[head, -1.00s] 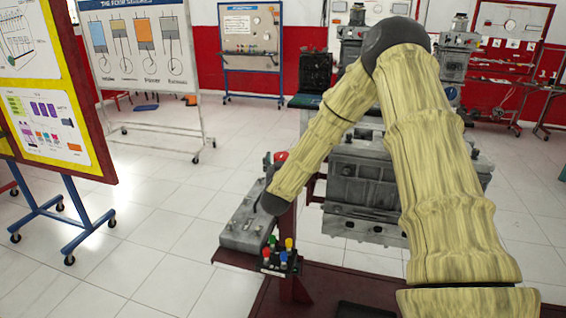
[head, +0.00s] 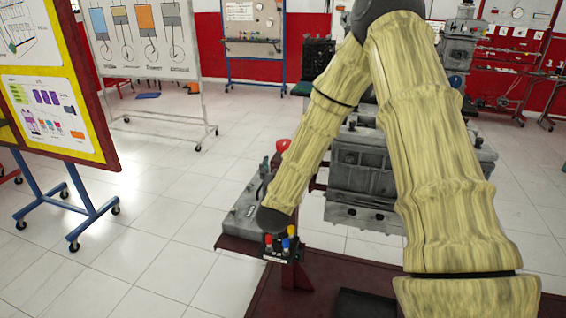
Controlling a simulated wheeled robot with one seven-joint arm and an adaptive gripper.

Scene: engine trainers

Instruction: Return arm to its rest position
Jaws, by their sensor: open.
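My arm reaches in from the lower right, bends at a dark elbow joint at the top, and its forearm comes down to a dark wrist. My gripper (head: 265,172) shows only as small dark parts left of the forearm, mostly hidden behind it. I see nothing held in it. It is above the grey flat casing (head: 242,218) on the red stand. Small coloured knobs (head: 280,244) sit just below the wrist, and a red knob (head: 283,146) shows beside the forearm.
A grey engine block (head: 365,172) stands right behind the forearm. The dark red stand top (head: 325,270) lies below the arm. Tiled floor between is clear.

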